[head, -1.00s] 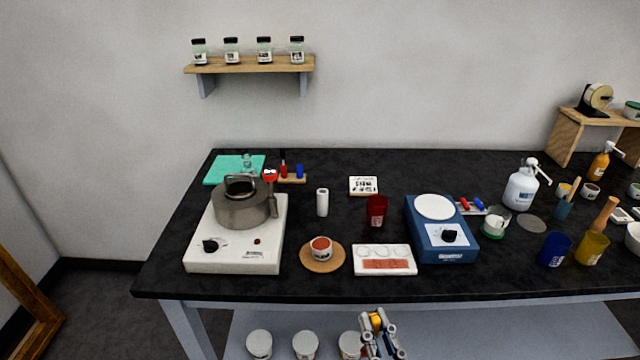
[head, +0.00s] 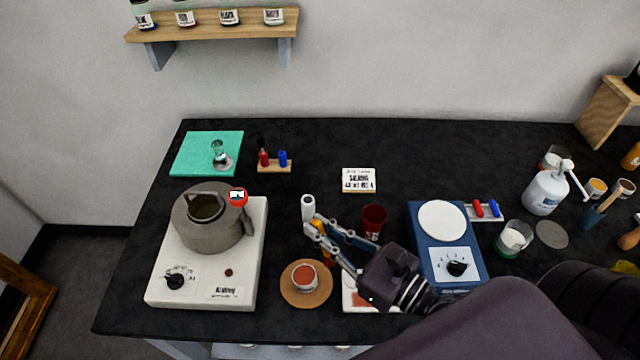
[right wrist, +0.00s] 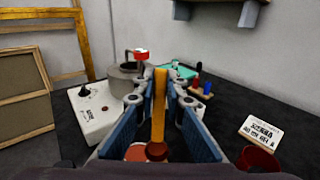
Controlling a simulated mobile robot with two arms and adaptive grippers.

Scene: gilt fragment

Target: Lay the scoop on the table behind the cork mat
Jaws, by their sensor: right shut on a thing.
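My right gripper (head: 318,228) is shut on a slim orange-yellow thing, which I take to be the scoop (right wrist: 159,105). In the right wrist view it lies between the fingers, with a dark red-brown rounded end toward the palm. Its far end is hard to make out. The gripper is above the table, behind and slightly right of the round cork mat (head: 288,298). A white cup with red contents (head: 304,277) stands on the mat. My left gripper is not in view.
The hotplate (head: 215,293) with a grey kettle (head: 203,232) is to the left. A small sign (head: 358,180) stands farther back. Black tabletop (head: 280,240) shows behind the mat.

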